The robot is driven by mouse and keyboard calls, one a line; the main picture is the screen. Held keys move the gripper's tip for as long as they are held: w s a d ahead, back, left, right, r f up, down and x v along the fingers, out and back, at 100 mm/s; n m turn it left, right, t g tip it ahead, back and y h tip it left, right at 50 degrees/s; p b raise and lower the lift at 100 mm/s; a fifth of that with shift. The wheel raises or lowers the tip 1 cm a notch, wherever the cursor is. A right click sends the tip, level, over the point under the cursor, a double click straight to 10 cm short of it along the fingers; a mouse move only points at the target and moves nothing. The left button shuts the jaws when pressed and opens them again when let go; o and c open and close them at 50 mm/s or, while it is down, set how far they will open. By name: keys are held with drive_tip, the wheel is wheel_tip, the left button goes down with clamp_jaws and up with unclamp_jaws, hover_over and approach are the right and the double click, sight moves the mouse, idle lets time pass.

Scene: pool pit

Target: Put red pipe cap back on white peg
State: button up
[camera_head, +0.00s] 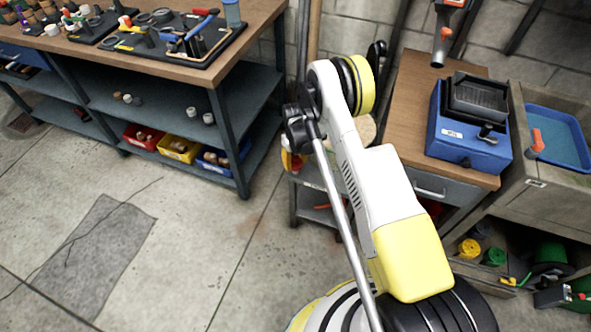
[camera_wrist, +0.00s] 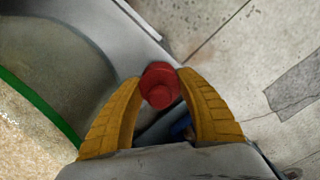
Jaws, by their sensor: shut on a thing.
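The red pipe cap (camera_wrist: 160,86) is held between the two yellow ribbed fingertips of my gripper (camera_wrist: 160,90) in the wrist view. Its round face with a smaller raised round part points toward the camera. The fingers touch it on both sides, near their tips. A white peg cannot be made out for certain in either view. In the head view my arm stands in the middle, and my gripper and the cap are hidden there.
A workbench (camera_head: 182,71) with tools on black mats stands at the upper left. A wooden cabinet top (camera_head: 412,105) carries a blue box (camera_head: 466,145) at the right. A blue tray (camera_head: 555,137) lies in a grey sink-like basin. Open concrete floor (camera_head: 190,235) is at the left.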

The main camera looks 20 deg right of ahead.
sight(295, 168)
wheel_tip(295, 168, down, 4)
drive_tip(key=shift+r+b, duration=0.2)
drive_tip(key=shift+b, duration=0.6)
drive_tip(key=shift+r, duration=0.15)
drive_tip(key=o, duration=1.1)
drive_tip(key=shift+f, duration=0.2)
drive_tip(key=shift+o, duration=0.2)
